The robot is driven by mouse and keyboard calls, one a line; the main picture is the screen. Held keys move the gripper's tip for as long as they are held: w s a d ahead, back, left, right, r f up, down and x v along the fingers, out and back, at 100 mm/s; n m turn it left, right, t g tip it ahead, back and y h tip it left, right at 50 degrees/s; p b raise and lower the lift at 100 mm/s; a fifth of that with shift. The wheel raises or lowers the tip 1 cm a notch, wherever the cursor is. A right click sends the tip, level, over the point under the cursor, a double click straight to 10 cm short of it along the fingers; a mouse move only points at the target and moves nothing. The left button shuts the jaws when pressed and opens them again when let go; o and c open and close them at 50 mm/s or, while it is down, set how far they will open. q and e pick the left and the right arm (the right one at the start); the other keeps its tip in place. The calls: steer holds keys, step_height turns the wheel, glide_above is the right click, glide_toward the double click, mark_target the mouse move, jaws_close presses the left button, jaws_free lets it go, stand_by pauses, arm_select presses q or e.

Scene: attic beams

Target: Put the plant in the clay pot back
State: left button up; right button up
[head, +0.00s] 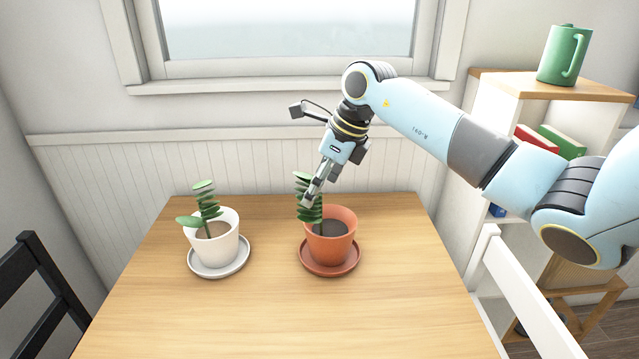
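The clay pot (332,249) stands upright on a terracotta saucer (330,270) on the table, with dark soil inside. A green leafy plant (304,213) rises at the left side of this pot, off its middle, and overlaps the left rim. Its lower end shows against the soil; I cannot tell whether it is rooted. My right gripper (309,197) comes down from the upper right with its fingertips at the plant's leaves. The fingers are close together; whether they grip the stem is hidden. My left gripper is not in view.
A white pot (212,252) with a similar plant (207,212) stands on a white saucer (220,268) at the left. The table's front (290,325) is clear. Chairs flank the table: black (38,285) at left, white (525,300) at right. A shelf (550,90) holds a green pitcher (565,55).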

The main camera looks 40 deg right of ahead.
steer(key=o, duration=1.5)
steer(key=shift+c, duration=0.2)
steer(key=shift+r, duration=0.15)
steer(key=b+v, duration=0.1)
steer(key=v, duration=1.1)
